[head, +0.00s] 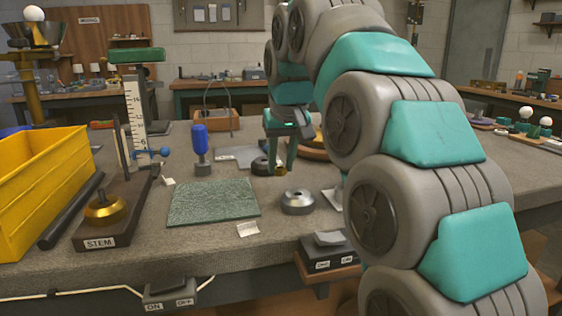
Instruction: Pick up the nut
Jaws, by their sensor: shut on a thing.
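A small brass-coloured nut (281,170) shows at the tips of my gripper (281,166). My gripper points down over the middle of the workbench (185,255), with its teal fingers shut on the nut. I cannot tell whether the nut still touches the bench top or is just above it. My arm comes in from the right and hides part of the bench behind it.
A dark ring (260,166) lies close left of my gripper. Left are a green mat (213,202), a blue-handled tool (201,150), a STEM stand (101,240) and a yellow bin (40,190).

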